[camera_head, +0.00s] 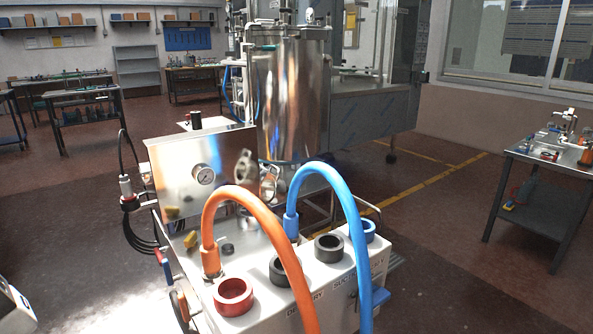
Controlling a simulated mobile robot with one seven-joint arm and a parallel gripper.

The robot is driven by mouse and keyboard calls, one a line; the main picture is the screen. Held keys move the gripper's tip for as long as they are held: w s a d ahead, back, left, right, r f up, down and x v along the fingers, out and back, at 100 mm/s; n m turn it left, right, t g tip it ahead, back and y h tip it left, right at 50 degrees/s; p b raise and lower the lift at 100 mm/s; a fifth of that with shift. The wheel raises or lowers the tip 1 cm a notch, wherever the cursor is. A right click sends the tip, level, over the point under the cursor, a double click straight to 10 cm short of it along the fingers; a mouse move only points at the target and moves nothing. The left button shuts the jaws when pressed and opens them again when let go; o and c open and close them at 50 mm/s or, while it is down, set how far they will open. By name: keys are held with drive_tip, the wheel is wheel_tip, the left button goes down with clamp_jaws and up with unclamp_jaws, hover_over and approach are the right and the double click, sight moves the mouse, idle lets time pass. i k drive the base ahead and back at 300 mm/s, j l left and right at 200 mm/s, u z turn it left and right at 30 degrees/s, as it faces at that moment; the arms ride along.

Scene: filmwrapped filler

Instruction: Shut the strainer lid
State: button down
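A small round metal piece (245,167), possibly the strainer lid, stands tilted beside a small metal fitting (269,183) below the tall steel vessel (290,95). A gap shows between the round piece and the fitting; I cannot tell how they join. The blue hose partly covers the area to the right of the fitting. The vessel's top (287,30) carries small fittings. My gripper is not in view.
A white cart panel (330,262) with a red ring port (233,296) and dark ring ports stands in front. An orange hose (292,270) and a blue hose (352,230) arch over it. A gauge (204,174) sits on a steel panel.

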sight(272, 188)
drive_tip(key=i+l, duration=0.1)
drive_tip(key=l, duration=0.45)
drive_tip(key=i+l+u, duration=0.1)
drive_tip(key=l, duration=0.4)
drive_tip(key=i+l, duration=0.15)
drive_tip(key=l, duration=0.2)
drive_tip(key=i+l, duration=0.1)
drive_tip(key=l, duration=0.25)
drive_tip(key=i+l, duration=0.15)
drive_tip(key=l, duration=0.2)
drive_tip(key=i+l+u, duration=0.1)
drive_tip(key=i+l, duration=0.55)
drive_tip(key=l, duration=0.25)
drive_tip(key=i+u, duration=0.1)
drive_tip(key=i, duration=0.55)
drive_tip(key=i+l, duration=0.15)
drive_tip(key=i, duration=0.45)
drive_tip(key=j+u, duration=0.05)
